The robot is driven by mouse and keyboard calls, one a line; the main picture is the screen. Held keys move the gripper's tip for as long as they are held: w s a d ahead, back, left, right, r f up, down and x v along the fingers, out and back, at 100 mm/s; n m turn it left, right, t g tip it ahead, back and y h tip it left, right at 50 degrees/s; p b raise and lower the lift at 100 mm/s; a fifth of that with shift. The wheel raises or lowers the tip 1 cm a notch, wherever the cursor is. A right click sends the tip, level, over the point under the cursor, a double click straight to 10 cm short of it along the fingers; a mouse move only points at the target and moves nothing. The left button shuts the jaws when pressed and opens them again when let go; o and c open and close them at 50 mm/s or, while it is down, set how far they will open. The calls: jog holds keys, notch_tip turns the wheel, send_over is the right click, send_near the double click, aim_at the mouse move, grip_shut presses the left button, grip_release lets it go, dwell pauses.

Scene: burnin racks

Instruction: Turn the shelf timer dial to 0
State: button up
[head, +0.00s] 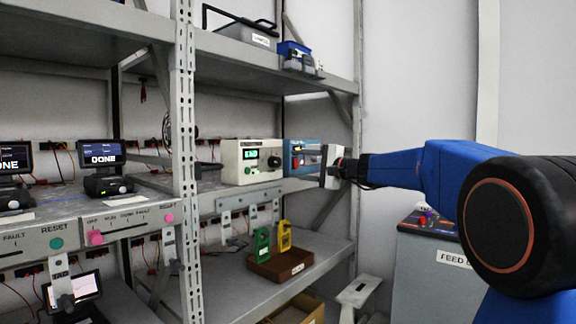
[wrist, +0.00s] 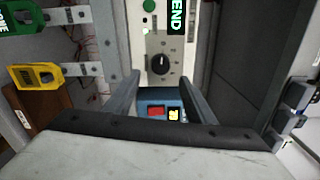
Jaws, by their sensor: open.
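The shelf timer (head: 239,173) is a cream box with a lit green display on the middle shelf. Its black round dial (head: 274,161) is on the right of its front face. The dial (wrist: 160,64) also shows in the wrist view, ringed by small marks, beside a display (wrist: 178,14) reading END, which appears turned sideways. I cannot read the dial's setting. My gripper (head: 312,166) is open and empty, to the right of the dial in the head view. In the wrist view its fingers (wrist: 160,82) are apart, with the dial just beyond the tips, not between them.
A blue box (head: 300,146) with a red button stands right of the timer, partly behind my gripper. A rack upright (head: 184,120) is left. A FEED cabinet (head: 420,280) is lower right.

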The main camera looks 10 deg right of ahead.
jog(key=v, duration=1)
jog(key=s+a+f+n+g+h, duration=0.2)
jog(key=s+a+f+n+g, duration=0.3)
jog(key=s+f, duration=0.6)
jog(key=s+a+f+n+g+h, duration=0.1)
jog(key=s+a+f+g+h, duration=0.1)
jog(key=s+a+f, duration=0.65)
jog(key=s+d+f+n+g+h, duration=0.1)
jog(key=s+d+f+n+h, duration=0.2)
jog(key=s+f, duration=0.7)
jog(key=s+d+f+n+g+h, duration=0.1)
jog(key=s+d+f+n+h, duration=0.2)
jog(key=s+d+f, duration=0.3)
jog(key=s+f, duration=0.4)
jog(key=s, duration=0.2)
jog(key=shift+s+d+n+g+h, duration=0.2)
jog(key=shift+n+g+h, duration=0.1)
jog(key=shift+g, duration=0.1)
